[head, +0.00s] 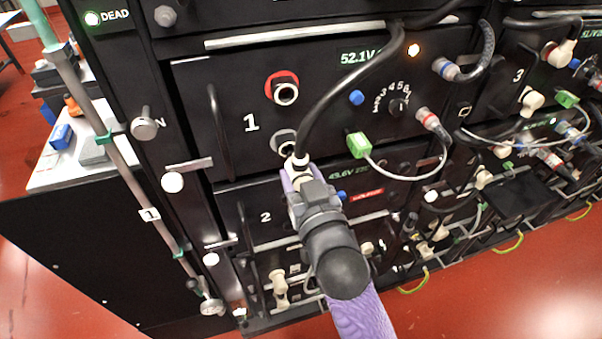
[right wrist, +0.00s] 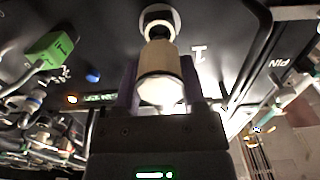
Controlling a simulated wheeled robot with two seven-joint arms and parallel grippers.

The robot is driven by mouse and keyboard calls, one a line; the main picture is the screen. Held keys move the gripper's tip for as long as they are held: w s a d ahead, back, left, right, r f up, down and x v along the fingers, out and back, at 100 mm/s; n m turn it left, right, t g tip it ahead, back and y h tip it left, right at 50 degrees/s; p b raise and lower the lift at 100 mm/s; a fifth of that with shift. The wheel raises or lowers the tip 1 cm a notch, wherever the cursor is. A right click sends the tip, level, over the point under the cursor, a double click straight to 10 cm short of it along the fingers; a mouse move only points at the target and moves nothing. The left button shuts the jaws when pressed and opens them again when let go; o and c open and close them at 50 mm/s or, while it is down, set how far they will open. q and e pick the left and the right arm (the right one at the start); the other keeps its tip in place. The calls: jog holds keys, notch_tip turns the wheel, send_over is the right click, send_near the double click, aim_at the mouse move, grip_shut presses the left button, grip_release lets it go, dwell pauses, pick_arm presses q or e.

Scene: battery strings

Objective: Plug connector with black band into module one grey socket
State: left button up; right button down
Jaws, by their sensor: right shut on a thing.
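Module one's grey socket (head: 283,137) is on the black panel marked 1, below the red-ringed socket (head: 284,90). My right gripper (head: 297,177) is shut on a white connector (head: 299,163) just below the grey socket. A thick black cable (head: 325,105) runs up from the connector. In the right wrist view the connector (right wrist: 160,78) is between the fingers, its tip at the mouth of the grey socket (right wrist: 159,16). I cannot tell how deep the tip sits. My left gripper is out of view.
A grey connector with a red band (head: 430,120) sits farther right. Module two (head: 262,215) is just below. A vertical handle (head: 216,130) stands left of the sockets.

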jog(key=shift+b+x, duration=0.45)
jog(key=shift+x, duration=1.35)
jog(key=c, duration=0.6)
grip_release()
jog(key=o, duration=0.5)
jog(key=shift+w, duration=0.1)
